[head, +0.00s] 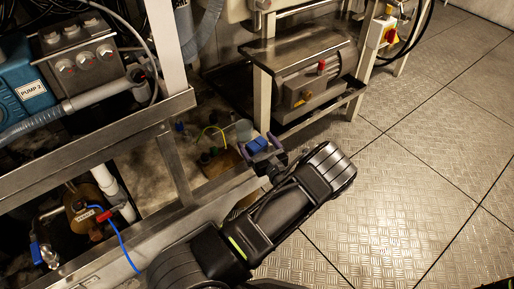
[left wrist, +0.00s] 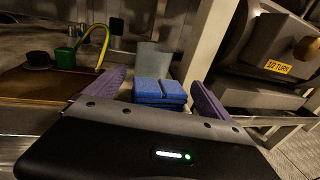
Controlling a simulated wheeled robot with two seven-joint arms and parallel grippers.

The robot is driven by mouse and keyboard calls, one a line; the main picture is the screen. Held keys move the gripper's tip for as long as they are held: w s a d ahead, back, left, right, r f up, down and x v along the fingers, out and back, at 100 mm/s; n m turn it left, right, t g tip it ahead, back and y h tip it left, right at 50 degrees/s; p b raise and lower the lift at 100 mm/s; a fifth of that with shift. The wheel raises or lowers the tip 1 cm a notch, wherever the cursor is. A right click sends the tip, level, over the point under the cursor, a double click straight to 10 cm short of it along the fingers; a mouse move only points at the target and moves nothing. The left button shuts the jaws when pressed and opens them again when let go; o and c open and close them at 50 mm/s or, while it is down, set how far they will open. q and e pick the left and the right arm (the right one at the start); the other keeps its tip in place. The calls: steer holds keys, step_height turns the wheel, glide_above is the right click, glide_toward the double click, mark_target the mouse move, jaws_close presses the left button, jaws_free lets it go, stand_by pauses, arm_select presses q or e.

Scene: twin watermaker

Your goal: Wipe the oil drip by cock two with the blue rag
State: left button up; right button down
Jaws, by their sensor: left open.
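The blue rag (head: 257,146) is a small folded block between the purple fingers of my left gripper (head: 259,148). The left wrist view also shows the rag (left wrist: 160,91), with a visible gap between it and each finger. The left gripper is open around the rag. What lies under the rag is hidden by the gripper body. A red-handled valve (head: 104,216) and a blue-handled valve (head: 38,254) sit low at the left; I cannot tell which is cock two. I cannot make out the oil drip. My right gripper is not in view.
A greyish cup (left wrist: 152,60) stands just behind the rag. A brown tray (left wrist: 38,86) with a green item (left wrist: 65,58) and a yellow looped wire (left wrist: 103,40) lies left of it. A frame post (left wrist: 208,42) rises close on the right. Open floor (head: 420,170) lies at the right.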

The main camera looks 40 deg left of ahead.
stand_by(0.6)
arm_select(q)
steer(key=c, duration=1.3)
